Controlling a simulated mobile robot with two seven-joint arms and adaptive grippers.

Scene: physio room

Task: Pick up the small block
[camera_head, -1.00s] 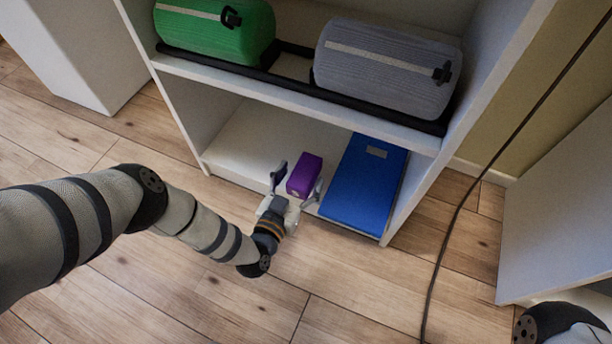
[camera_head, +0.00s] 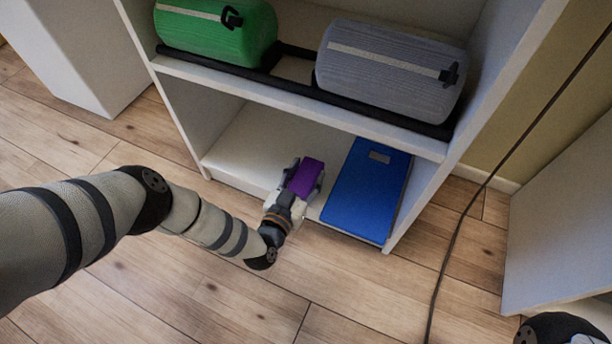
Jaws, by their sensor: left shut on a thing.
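The small purple block (camera_head: 307,175) is at the lower shelf (camera_head: 252,140) of the white shelf unit, near its front edge. My left gripper (camera_head: 303,178) reaches in from the front and is shut on the block, with a finger on each side of it. The gripper covers the block's near end. I cannot tell whether the block still touches the shelf. Of my right arm only a dark joint shows at the bottom right corner; its gripper is out of view.
A blue flat box or book (camera_head: 368,192) lies just right of the block. On the shelf above, a green roll (camera_head: 215,32) and a grey roll (camera_head: 388,75) rest in a black tray (camera_head: 290,88). A dark cable (camera_head: 452,225) runs down at the right. The wooden floor in front is clear.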

